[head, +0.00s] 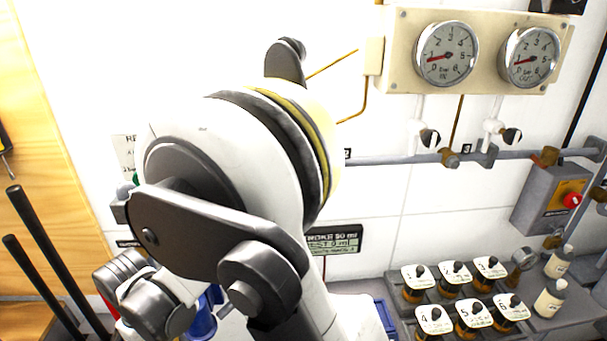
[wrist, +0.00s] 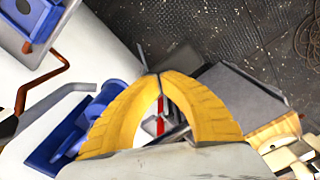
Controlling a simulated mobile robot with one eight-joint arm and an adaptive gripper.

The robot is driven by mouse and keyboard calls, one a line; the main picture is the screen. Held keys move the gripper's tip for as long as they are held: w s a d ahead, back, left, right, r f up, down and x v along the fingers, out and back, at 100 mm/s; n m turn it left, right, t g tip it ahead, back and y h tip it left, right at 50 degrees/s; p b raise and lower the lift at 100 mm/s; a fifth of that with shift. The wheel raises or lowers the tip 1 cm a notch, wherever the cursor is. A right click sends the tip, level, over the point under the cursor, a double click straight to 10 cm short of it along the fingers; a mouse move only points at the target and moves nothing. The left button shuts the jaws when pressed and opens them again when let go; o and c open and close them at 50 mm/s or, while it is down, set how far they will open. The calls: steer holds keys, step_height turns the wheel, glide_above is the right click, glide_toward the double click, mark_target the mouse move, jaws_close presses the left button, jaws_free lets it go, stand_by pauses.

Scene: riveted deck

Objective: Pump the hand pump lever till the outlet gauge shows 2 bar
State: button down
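Two round gauges, a left gauge (head: 447,53) and a right gauge (head: 528,55), sit on a cream panel in the head view. Both red needles point left, near the low end of their scales. Blue hardware, perhaps the hand pump, shows in the wrist view (wrist: 110,98) and partly behind my arm in the head view (head: 203,318). My gripper (wrist: 153,76) has yellow fingers whose tips meet, with no held object visible. The blue hardware lies just left of the fingers. I cannot make out the pump lever clearly.
A grey pipe (head: 415,158) with valves runs below the gauges. A grey box with a red knob (head: 572,200) is at right. Several numbered jars (head: 453,273) and bottles (head: 551,297) stand at lower right. Two black rods (head: 45,265) rise at left. A copper pipe (wrist: 55,72) bends near the blue hardware.

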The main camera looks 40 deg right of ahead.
step_height(320, 180, down, 5)
steer(key=b, duration=0.4)
step_height(320, 180, up, 14)
steer(key=p, duration=0.9)
steer(key=shift+p, duration=0.4)
steer(key=shift+f, duration=0.25)
stand_by(0.4)
step_height(320, 180, down, 13)
steer(key=b, duration=1.2)
step_height(320, 180, up, 13)
steer(key=p, duration=1)
steer(key=shift+r, duration=0.15)
stand_by(0.8)
